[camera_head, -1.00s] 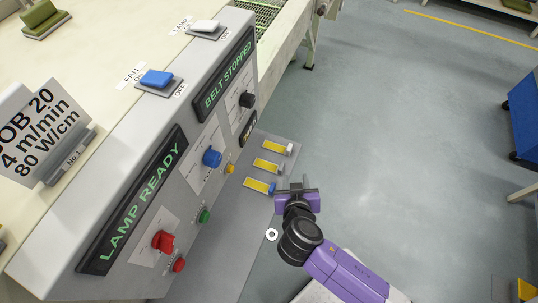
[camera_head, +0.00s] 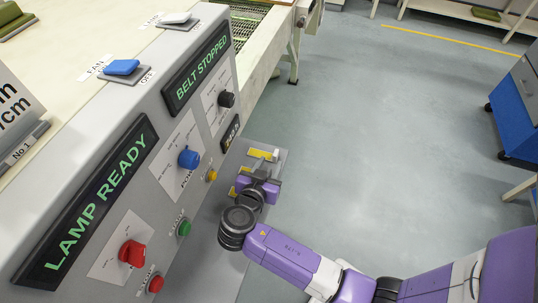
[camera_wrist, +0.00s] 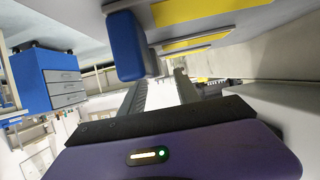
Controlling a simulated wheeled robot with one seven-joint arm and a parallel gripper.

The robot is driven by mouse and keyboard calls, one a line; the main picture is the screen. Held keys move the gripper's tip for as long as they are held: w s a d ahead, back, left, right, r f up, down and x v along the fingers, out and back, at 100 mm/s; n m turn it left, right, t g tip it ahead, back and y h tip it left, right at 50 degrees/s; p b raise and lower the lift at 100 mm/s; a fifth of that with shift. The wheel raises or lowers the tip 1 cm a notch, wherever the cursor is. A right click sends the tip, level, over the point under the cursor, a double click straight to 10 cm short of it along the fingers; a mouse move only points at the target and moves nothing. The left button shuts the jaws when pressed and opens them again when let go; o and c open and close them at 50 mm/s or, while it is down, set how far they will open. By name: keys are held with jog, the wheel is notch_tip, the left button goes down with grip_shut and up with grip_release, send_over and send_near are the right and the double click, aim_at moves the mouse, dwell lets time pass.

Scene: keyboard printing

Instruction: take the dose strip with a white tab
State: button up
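Yellow dose strips lie on the grey ledge (camera_head: 220,262) below the control panel. The far strip (camera_head: 260,153) has a whitish tab (camera_head: 276,155) at its right end. Parts of a middle strip (camera_head: 246,169) and a near strip show left of my gripper, which hides their tabs in the head view. My gripper (camera_head: 264,170) is over the ledge beside the strips, close to the white tab. In the wrist view, my gripper (camera_wrist: 162,85) has its fingers apart with nothing visible between them. A blue tab (camera_wrist: 125,45) and yellow strips (camera_wrist: 195,10) show above it there.
The control panel (camera_head: 140,215) with knobs and buttons rises left of the ledge. The conveyor (camera_head: 270,40) stands behind it. A blue drawer cabinet (camera_head: 515,110) is at the far right. The floor right of the ledge is clear.

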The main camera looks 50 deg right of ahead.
aim_at(274, 157)
jog(key=shift+p+x, duration=0.4)
jog(key=shift+x, duration=2)
jog(key=shift+r, duration=0.2)
grip_shut()
